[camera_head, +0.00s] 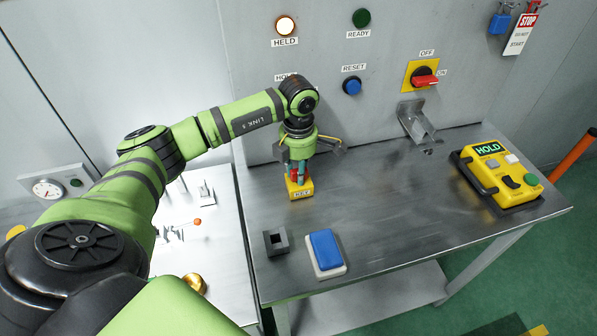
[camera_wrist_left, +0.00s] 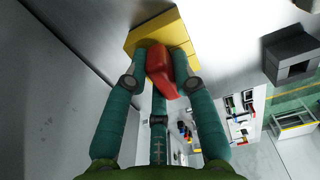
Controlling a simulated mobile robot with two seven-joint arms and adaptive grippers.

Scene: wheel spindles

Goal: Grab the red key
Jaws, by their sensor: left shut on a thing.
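The red key (camera_wrist_left: 164,68) shows in the left wrist view between the teal fingers of my left gripper (camera_wrist_left: 158,85). The fingers are closed around it. It sits against a yellow block (camera_wrist_left: 150,32), which also shows in the head view (camera_head: 299,190) on the steel table. In the head view my left gripper (camera_head: 298,170) points down at this block, and only a little red shows between the fingers. I cannot tell whether the key is seated in the block or clear of it. My right gripper is not in view.
A grey square socket (camera_head: 276,241) and a blue pad (camera_head: 325,250) lie on the table (camera_head: 400,215) in front. A yellow pendant reading HOLD (camera_head: 497,172) lies at the right. The wall carries a lit HELD lamp (camera_head: 285,26), a RESET button (camera_head: 352,87) and a red switch (camera_head: 425,80).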

